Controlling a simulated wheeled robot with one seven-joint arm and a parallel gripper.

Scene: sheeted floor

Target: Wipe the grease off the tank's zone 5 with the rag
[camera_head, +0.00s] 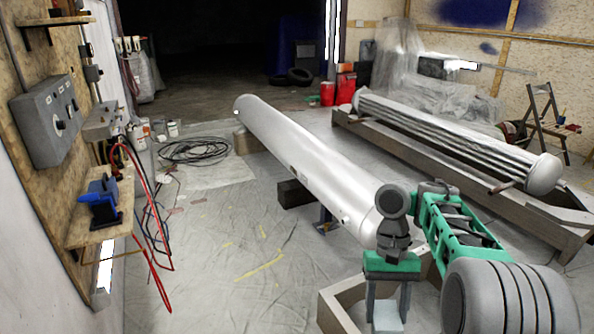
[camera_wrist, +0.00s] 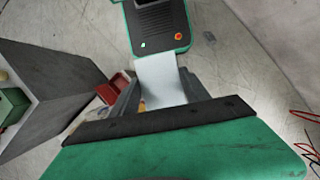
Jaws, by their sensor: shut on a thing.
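The tank (camera_head: 310,165) is a long, smooth grey cylinder lying diagonally across the middle of the head view, raised off the floor. No grease patch or zone marking can be made out on it, and part of its near end is hidden by my arm. My gripper (camera_head: 388,312) points down in front of the tank's near end, apart from it. It is shut on the rag (camera_head: 387,318), a pale cloth hanging between the fingers.
A second vessel with a tube bundle (camera_head: 450,130) lies on a timber frame at right. A wall bench with a blue vise (camera_head: 100,203) and red hoses is at left. Sheeted floor left of the tank is mostly clear.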

